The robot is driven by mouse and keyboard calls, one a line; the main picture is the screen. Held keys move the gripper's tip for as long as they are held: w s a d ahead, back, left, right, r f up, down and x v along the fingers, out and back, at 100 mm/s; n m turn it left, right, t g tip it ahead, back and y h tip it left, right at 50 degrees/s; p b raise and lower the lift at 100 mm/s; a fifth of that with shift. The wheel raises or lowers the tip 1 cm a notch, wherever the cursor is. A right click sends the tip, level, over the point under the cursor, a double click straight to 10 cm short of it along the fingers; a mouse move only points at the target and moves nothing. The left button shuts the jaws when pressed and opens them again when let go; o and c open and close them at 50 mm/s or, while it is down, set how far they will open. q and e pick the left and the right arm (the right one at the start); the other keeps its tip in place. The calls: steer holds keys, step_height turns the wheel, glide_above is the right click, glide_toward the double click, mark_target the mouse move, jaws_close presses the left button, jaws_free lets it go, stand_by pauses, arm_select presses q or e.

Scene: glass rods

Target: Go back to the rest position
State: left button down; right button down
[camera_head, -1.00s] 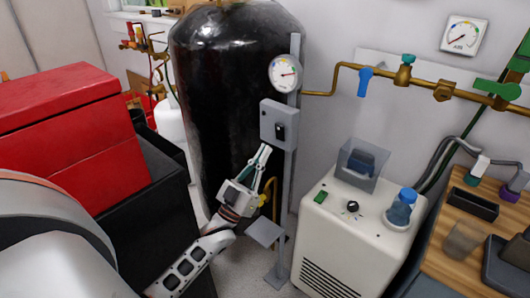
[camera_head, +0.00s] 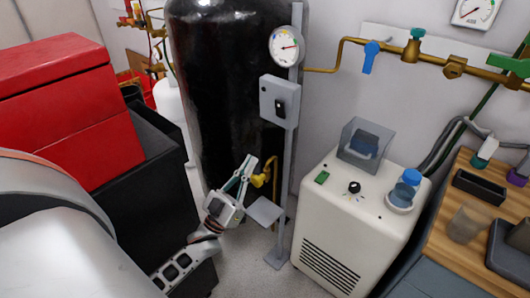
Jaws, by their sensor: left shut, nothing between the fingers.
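My left gripper (camera_head: 246,170) is in the middle of the head view, low in front of the black tank (camera_head: 228,90). Its fingers point up, are shut and hold nothing. They are below and left of the grey switch box (camera_head: 279,102) on the grey post (camera_head: 294,150), apart from it. A yellow valve (camera_head: 262,178) shows just right of the fingers. My right gripper does not show.
A white machine (camera_head: 340,225) with a clear-covered switch, a black knob and a blue-capped bottle (camera_head: 406,188) stands right of the post. A red toolbox (camera_head: 60,110) sits at the left. A wooden bench (camera_head: 440,240) is at the right. Brass pipes (camera_head: 400,55) run along the wall.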

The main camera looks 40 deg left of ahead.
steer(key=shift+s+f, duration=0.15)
arm_select(q)
steer(key=shift+d, duration=0.1)
